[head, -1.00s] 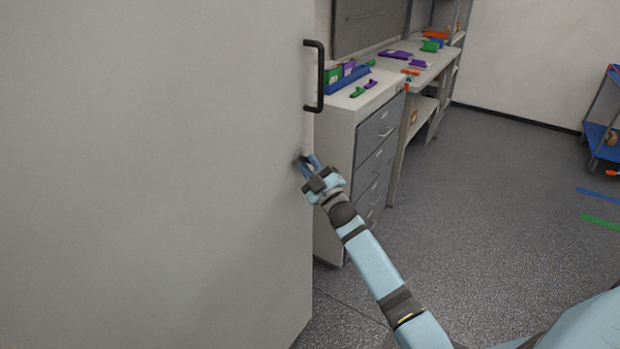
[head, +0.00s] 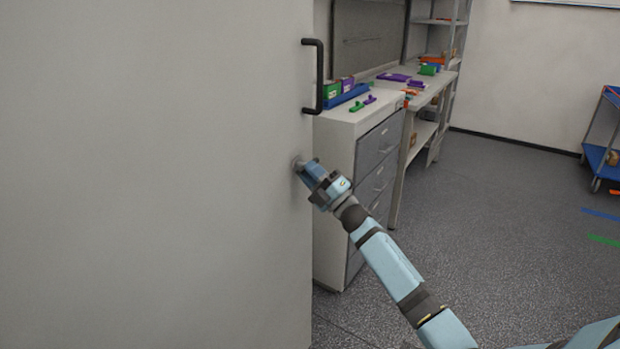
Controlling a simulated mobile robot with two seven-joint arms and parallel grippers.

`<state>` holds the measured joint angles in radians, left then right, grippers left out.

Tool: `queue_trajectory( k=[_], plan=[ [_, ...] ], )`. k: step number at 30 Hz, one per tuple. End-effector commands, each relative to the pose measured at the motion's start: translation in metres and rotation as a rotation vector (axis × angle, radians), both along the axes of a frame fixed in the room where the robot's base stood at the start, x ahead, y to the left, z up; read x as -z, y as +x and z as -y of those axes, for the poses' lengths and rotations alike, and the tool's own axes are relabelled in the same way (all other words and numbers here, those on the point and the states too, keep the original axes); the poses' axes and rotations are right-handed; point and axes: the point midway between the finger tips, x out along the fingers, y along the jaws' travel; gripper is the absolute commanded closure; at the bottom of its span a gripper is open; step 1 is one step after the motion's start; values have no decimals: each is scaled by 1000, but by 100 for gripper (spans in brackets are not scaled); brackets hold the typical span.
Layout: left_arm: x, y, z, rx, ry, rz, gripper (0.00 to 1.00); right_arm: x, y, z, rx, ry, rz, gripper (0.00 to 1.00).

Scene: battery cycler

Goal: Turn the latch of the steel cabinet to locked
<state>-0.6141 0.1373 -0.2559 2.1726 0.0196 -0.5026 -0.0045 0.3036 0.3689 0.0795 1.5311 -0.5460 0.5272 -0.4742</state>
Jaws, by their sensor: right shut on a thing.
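The steel cabinet (head: 150,180) fills the left half of the head view as a large pale grey door face. A black bar handle (head: 319,76) stands near its right edge. Below the handle, the small grey latch (head: 297,163) sits on the door near the same edge. My right gripper (head: 305,170) is at the latch and shut on it, its fingers covering most of it. The latch's exact angle is hard to tell behind the fingers. My left gripper is out of view.
A white drawer unit (head: 335,200) stands just right of the door, with green and purple pieces and a blue tray (head: 345,96) on top. A bench and shelves (head: 435,40) lie behind. A blue cart (head: 603,150) stands at the far right. The grey floor (head: 490,220) between is open.

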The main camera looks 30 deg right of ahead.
Motion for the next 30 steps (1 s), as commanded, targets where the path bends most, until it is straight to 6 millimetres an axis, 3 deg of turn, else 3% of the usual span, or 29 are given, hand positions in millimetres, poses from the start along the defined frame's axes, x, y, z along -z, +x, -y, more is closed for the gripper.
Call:
queue_trajectory(
  k=[14,15,17,30],
  plan=[
    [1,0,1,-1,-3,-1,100,-7,0,3,6,-12,14,100],
    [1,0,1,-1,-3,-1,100,-7,0,3,6,-12,14,69],
    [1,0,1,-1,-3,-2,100,-6,0,3,6,-12,14,58],
    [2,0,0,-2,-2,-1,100,6,-9,5,2,-11,6,58]
  ],
)
